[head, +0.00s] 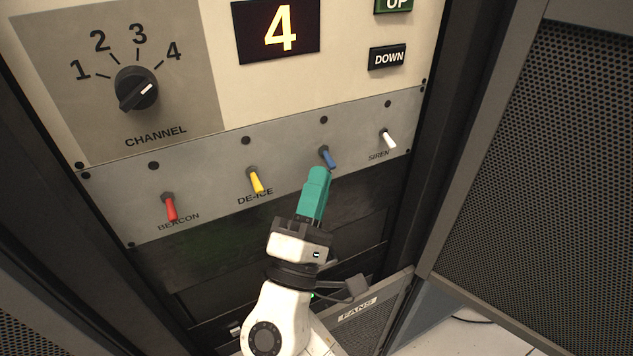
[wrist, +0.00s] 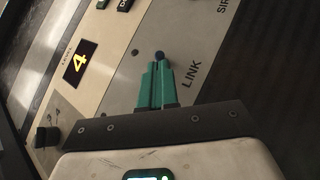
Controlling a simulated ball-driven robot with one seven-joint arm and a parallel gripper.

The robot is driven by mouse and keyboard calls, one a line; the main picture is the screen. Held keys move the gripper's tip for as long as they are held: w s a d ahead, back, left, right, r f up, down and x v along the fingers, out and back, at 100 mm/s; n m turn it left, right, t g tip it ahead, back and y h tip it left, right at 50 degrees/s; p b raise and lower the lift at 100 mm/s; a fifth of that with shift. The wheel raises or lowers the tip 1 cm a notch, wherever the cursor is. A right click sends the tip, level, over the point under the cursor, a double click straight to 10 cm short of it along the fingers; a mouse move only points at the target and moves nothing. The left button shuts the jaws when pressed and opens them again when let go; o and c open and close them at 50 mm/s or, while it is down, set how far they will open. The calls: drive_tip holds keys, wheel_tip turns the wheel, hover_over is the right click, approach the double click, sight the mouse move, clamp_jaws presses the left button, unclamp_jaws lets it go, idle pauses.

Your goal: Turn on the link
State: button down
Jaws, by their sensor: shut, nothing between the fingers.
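The blue toggle switch (head: 328,158) is third from the left in the row on the grey strip, and its lever points downward. In the wrist view the blue switch (wrist: 159,56) shows just beyond my fingertips, beside the label LINK (wrist: 191,75). My gripper (head: 319,173) has teal fingers, shut and empty, with the tips just below the blue lever. In the wrist view my gripper (wrist: 158,68) lines up with the switch. I cannot tell whether the tips touch it. The gripper hides the LINK label in the head view.
Red BEACON (head: 170,208), yellow DE-ICE (head: 257,181) and white SIREN (head: 389,139) switches share the strip. Above are a channel knob (head: 136,88), a display (head: 277,28) reading 4 and a DOWN button (head: 388,57). A mesh door (head: 550,170) stands at right.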

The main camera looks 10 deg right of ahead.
drive_tip(key=shift+s+r+n+y+p, duration=0.15)
drive_tip(key=shift+r+n+y+p, duration=0.1)
drive_tip(key=shift+n+y+p, duration=0.45)
drive_tip(key=shift+s+r+n+y+p, duration=0.1)
drive_tip(key=shift+r+n+y+p, duration=0.1)
drive_tip(key=shift+n+y+p, duration=0.4)
drive_tip(key=shift+s+r+n+g+p, duration=0.1)
drive_tip(key=shift+r+n+g+p, duration=0.1)
drive_tip(key=shift+n+g+p, duration=0.4)
drive_tip(key=shift+d+r+y+p, duration=0.1)
drive_tip(key=shift+y+p, duration=0.4)
drive_tip(key=shift+y, duration=0.1)
drive_tip(key=shift+s+r, duration=0.2)
drive_tip(key=shift+r, duration=0.35)
drive_tip(key=shift+f, duration=0.1)
